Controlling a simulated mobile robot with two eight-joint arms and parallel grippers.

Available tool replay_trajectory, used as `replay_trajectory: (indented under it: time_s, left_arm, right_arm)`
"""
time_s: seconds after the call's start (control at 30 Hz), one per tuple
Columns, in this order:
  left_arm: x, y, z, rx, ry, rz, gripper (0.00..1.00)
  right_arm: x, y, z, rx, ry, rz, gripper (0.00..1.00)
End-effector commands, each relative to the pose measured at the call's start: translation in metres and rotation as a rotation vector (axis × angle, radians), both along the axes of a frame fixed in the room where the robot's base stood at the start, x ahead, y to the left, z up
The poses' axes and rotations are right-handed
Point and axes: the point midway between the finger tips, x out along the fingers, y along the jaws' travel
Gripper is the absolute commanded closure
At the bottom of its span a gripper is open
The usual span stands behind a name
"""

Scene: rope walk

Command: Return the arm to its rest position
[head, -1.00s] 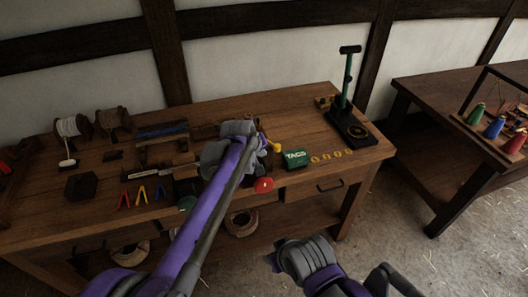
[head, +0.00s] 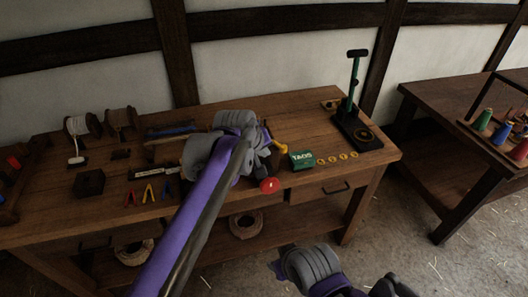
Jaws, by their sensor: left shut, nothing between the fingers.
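My left arm, purple and grey, reaches up from the bottom over the middle of the workbench (head: 225,208). Its left gripper (head: 264,160) is small and dark, partly behind the grey wrist, and shut with nothing seen in it. It shows in front of the bench top, left of the green TACS box (head: 302,160); its height above the wood is hard to judge. Parts of my right arm show at the bottom right, but its gripper is not in view.
A yellow-handled tool (head: 280,146) and a red round thing (head: 270,185) show close to the left gripper. A green-posted stand (head: 354,90) rises at the bench's right end. Spools (head: 82,127) stand at the left. A second table (head: 440,150) is at the right, with open floor between.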

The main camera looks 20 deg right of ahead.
Motion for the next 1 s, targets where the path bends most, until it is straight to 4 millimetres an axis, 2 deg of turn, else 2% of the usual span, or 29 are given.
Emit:
replay_trajectory:
  time_s: [0.23,0.3,0.37,0.47,0.53,0.6,0.67,0.7,0.8,0.9,1.0]
  left_arm:
    - [0.000,0.001,0.000,0.001,0.000,0.000,1.00]
    - [0.000,0.011,0.000,0.007,-0.003,0.005,1.00]
    - [-0.001,0.029,0.000,0.019,-0.008,0.014,1.00]
    - [-0.007,0.081,-0.002,0.058,-0.023,0.034,1.00]
    - [-0.019,0.129,-0.007,0.096,-0.034,0.053,1.00]
    - [-0.035,0.177,-0.014,0.137,-0.045,0.071,1.00]
    - [-0.053,0.216,-0.023,0.173,-0.052,0.085,1.00]
    - [-0.067,0.240,-0.029,0.197,-0.054,0.094,1.00]
    - [-0.105,0.296,-0.050,0.257,-0.059,0.117,1.00]
    - [-0.146,0.342,-0.075,0.314,-0.058,0.137,1.00]
    - [-0.185,0.376,-0.101,0.364,-0.053,0.152,1.00]
  right_arm:
    - [0.000,0.000,0.000,0.000,0.000,0.000,0.50]
    - [0.000,0.000,0.000,0.000,0.000,0.000,0.50]
    - [0.000,0.000,0.000,0.000,0.000,0.000,0.50]
    - [0.000,0.000,0.000,0.000,0.000,0.000,0.50]
    - [0.000,0.000,0.000,0.000,0.000,0.000,0.50]
    - [0.000,0.000,0.000,0.000,0.000,0.000,0.50]
    - [0.000,0.000,0.000,0.000,0.000,0.000,0.50]
    - [0.000,0.000,0.000,0.000,0.000,0.000,0.50]
    - [0.000,0.000,0.000,0.000,0.000,0.000,0.50]
    - [0.000,0.000,0.000,0.000,0.000,0.000,0.50]
    - [0.000,0.000,0.000,0.000,0.000,0.000,0.50]
